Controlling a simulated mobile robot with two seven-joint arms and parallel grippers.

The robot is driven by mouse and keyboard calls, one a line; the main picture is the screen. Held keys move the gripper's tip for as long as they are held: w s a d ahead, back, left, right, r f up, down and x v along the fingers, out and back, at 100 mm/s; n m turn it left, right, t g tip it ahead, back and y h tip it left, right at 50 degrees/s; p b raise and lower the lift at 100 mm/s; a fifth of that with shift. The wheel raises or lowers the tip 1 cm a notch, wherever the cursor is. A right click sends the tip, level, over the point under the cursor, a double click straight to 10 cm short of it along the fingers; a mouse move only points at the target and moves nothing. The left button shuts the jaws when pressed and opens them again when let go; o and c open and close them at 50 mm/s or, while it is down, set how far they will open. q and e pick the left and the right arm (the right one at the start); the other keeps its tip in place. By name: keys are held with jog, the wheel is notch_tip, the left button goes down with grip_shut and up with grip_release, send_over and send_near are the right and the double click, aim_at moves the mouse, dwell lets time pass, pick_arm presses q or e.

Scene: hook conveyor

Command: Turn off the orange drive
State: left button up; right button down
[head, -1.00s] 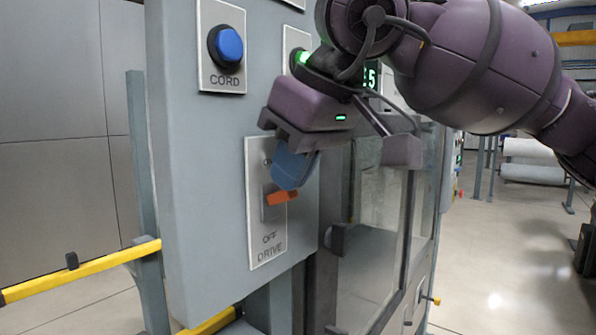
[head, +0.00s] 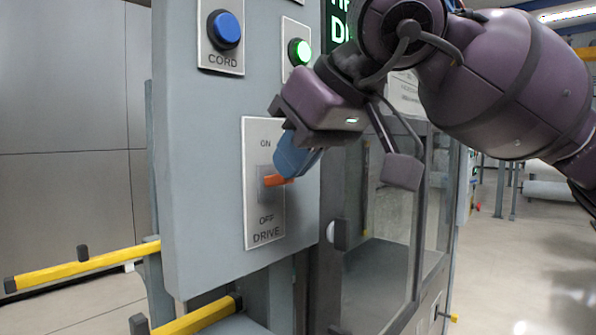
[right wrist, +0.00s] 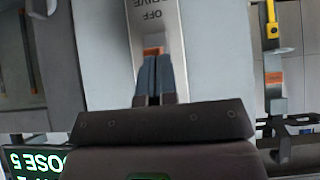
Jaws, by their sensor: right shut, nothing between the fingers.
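The orange drive lever (head: 278,181) sticks out of its switch plate (head: 264,215), which is marked ON at the top and OFF and DRIVE at the bottom. The lever stands about midway between the two marks in the head view. My right gripper (head: 291,170) is shut and empty, its blue fingertips at the upper right of the lever, close to or touching it. In the right wrist view the shut fingers (right wrist: 160,78) point at the plate (right wrist: 153,25), and a bit of the orange lever (right wrist: 153,51) shows just past their tips. My left gripper is not in view.
A blue CORD button (head: 226,30) and a lit green button (head: 300,51) sit above on the grey panel (head: 200,180). A glass-walled cabinet with a dark handle (head: 341,235) is to the right. Yellow rails (head: 85,265) stand at lower left.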

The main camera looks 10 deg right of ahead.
pick_arm(q)
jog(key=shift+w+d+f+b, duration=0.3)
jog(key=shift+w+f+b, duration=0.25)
jog(key=shift+b, duration=0.65)
pick_arm(e)
jog(key=shift+s+d+f+t+y, duration=0.1)
jog(key=shift+d+f+t+y, duration=0.05)
jog(key=shift+f+t+y, duration=0.3)
jog(key=shift+s+d+f+t+y, duration=0.1)
jog(key=shift+f+t+y, duration=0.25)
jog(key=shift+t, duration=0.1)
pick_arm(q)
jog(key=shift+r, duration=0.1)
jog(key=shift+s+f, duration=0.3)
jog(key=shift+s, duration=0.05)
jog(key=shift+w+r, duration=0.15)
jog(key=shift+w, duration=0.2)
